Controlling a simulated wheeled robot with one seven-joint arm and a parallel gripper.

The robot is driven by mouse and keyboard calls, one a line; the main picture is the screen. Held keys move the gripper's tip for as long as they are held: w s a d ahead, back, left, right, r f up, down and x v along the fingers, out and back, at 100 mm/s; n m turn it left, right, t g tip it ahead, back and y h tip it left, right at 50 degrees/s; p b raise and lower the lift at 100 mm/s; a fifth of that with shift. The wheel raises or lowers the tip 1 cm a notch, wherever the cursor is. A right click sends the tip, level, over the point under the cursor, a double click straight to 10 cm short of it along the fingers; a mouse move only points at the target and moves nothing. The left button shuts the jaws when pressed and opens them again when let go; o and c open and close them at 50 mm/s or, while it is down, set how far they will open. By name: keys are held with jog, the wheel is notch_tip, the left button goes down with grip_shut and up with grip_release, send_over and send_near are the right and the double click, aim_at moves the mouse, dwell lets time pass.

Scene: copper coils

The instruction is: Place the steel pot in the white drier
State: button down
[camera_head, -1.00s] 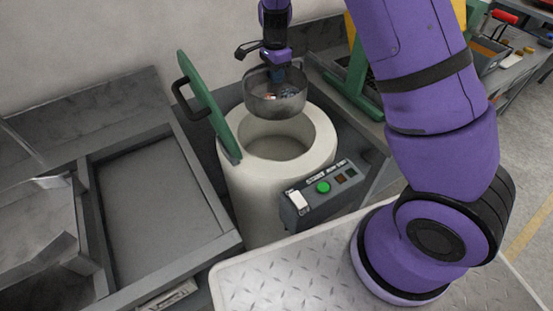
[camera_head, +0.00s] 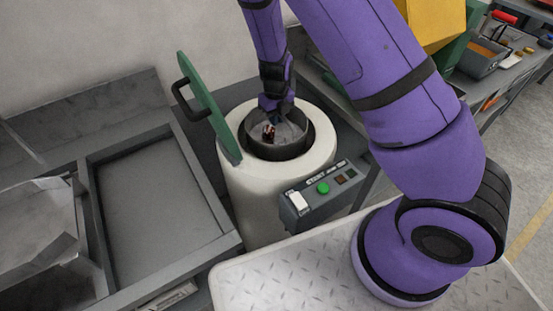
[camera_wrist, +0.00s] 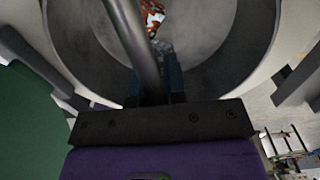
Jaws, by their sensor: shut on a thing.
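The white drier (camera_head: 250,205) is a round cylinder with its green lid (camera_head: 207,108) standing open on the left. The steel pot (camera_head: 280,153) is inside the drier's round opening, its rim near the level of the drier's top. Copper-coloured pieces lie in the pot. My gripper (camera_head: 276,118) is above the pot, pointing down, and is shut on the pot's bar handle. In the wrist view the handle (camera_wrist: 138,45) runs up between my fingers (camera_wrist: 155,85), with the reddish pieces (camera_wrist: 152,15) beyond it. Whether the pot touches the drier's floor is hidden.
A control box (camera_head: 320,195) with a green button is on the drier's front. A grey metal tray bench (camera_head: 150,210) stands at the left. A yellow and green machine (camera_head: 435,25) and a workbench with bins (camera_head: 480,55) are at the upper right.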

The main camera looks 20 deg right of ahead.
aim_at(277, 140)
notch_tip(277, 140, down, 10)
jog(key=shift+f, duration=0.25)
jog(key=shift+s, duration=0.1)
dwell(0.4)
jog(key=c, duration=1.2)
grip_release()
notch_tip(277, 140, up, 12)
jog(key=shift+r, duration=0.15)
